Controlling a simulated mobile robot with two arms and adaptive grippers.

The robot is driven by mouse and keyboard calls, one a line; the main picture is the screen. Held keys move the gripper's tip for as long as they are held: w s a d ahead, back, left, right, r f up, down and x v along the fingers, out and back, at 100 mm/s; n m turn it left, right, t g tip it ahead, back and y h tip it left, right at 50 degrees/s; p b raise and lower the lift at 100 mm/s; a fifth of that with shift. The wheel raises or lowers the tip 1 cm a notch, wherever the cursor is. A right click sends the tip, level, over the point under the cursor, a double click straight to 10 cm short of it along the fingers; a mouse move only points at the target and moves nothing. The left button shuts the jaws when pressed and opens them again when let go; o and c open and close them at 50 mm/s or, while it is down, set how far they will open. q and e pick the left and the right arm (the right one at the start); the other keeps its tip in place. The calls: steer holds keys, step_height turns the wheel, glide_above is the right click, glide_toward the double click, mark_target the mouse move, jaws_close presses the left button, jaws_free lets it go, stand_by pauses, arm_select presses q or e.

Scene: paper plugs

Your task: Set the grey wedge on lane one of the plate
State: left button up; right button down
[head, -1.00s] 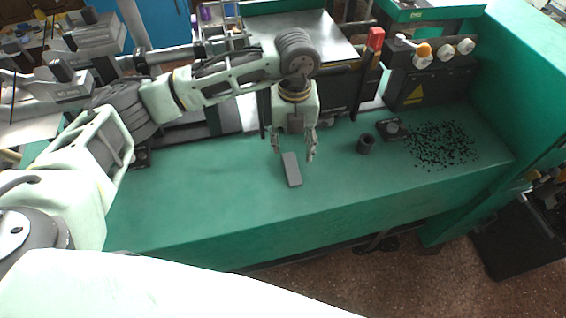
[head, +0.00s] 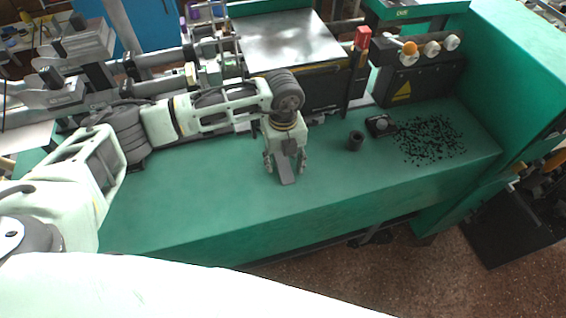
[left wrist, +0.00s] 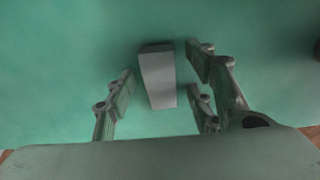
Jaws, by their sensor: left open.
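The grey wedge (head: 285,170) lies on the green bench top, below my left gripper (head: 286,168). In the left wrist view the wedge (left wrist: 158,78) is a long grey block with a dark shadowed end. My left gripper's fingers (left wrist: 160,98) are open, one side to the left of the wedge and the other to the right, with gaps between. In the head view the gripper hides part of the wedge. I cannot make out a plate with lanes for certain. My right gripper is not in view.
A dark cylinder (head: 355,141) and a small black device (head: 380,125) stand to the right of my gripper. Black bits (head: 430,138) are scattered farther right. Machinery with a metal plate (head: 290,40) lies behind. The green bench top (head: 190,200) is clear at left.

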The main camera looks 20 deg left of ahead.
arm_select(q)
steer(key=c, duration=1.2)
steer(key=shift+r, duration=0.1)
steer(key=shift+c, duration=0.2)
steer(key=shift+r, duration=0.1)
